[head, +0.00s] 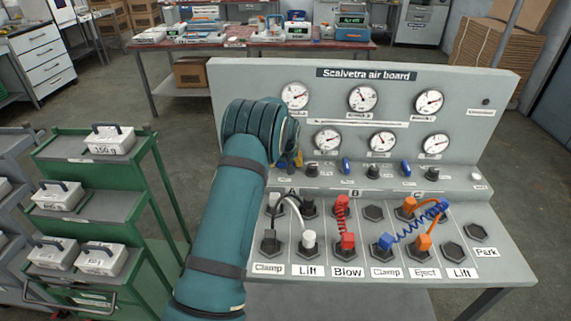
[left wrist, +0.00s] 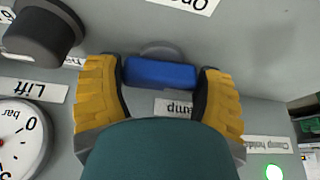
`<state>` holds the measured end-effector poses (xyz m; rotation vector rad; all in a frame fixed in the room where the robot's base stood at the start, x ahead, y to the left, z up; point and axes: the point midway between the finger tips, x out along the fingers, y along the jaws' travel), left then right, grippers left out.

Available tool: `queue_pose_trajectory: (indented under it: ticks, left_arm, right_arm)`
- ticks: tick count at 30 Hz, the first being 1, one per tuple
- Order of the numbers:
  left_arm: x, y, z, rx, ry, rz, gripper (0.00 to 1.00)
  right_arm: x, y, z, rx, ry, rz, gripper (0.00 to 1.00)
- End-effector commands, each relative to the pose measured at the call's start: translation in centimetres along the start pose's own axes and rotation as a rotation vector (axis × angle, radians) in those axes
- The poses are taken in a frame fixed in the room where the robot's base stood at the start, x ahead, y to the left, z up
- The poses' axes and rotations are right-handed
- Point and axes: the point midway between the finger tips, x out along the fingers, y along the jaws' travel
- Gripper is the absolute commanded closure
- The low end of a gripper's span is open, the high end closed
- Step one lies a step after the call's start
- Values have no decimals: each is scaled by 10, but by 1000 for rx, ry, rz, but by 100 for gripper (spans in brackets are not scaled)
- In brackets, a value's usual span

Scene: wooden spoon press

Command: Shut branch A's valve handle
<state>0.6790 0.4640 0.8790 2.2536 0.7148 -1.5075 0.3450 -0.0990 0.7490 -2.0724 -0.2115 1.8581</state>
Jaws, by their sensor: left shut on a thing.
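Branch A's blue valve handle (left wrist: 162,72) lies crosswise between the two yellow fingers of my left gripper (left wrist: 161,85) in the left wrist view. The gripper is shut on the handle, with a finger at each end. In the head view my left gripper (head: 291,161) reaches the panel above the letter A, and my teal arm and wrist hide most of that handle. The blue handles of branch B (head: 346,166) and branch C (head: 406,169) stand in the same row to the right. My right gripper is not in view.
The air board (head: 490,110) carries several gauges. A green rack (head: 100,180) with labelled weights stands at left.

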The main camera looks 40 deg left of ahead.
Motion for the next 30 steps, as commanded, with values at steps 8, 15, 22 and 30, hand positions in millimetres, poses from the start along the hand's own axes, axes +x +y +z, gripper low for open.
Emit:
queue_pose_trajectory:
  ticks: [8,15,22,30]
  left_arm:
    - [-2,0,-3,66,7,29,65]
    - [-2,0,-3,76,8,31,65]
    - [-2,0,-3,75,9,31,9]
    - [-1,0,-2,74,4,31,0]
  right_arm:
    - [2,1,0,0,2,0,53]
    - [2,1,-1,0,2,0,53]
    - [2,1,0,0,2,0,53]
    - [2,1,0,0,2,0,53]
